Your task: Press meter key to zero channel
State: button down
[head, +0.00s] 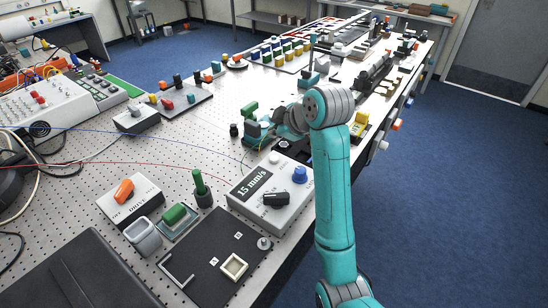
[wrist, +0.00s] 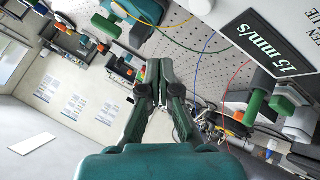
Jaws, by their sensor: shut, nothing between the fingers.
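The meter (head: 262,213) is a light grey box near the table's right edge, with a dark display (head: 254,184) reading "15 mm/s". A black knob or key (head: 277,198) and a blue knob (head: 300,174) stand on its top. I cannot tell which part is the zero key. In the wrist view the meter (wrist: 283,15) is tilted at the upper right, and its display (wrist: 272,49) is readable. My gripper (wrist: 158,70) is shut and empty, its dark fingers together, apart from the meter. In the head view my arm hides part of the meter's surroundings.
An orange-switch box (head: 129,200), a green peg (head: 199,183) and a green block on a tray (head: 175,214) stand left of the meter. A black plate (head: 205,262) lies in front. Red and blue wires cross the perforated table (head: 190,135). Blue floor lies right.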

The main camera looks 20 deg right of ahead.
aim_at(275, 159)
jog(key=shift+f, duration=3)
jog(key=shift+f, duration=0.15)
jog(key=shift+f, duration=0.25)
jog(key=shift+f, duration=0.4)
jog(key=shift+r, duration=0.85)
jog(key=shift+r, duration=2.5)
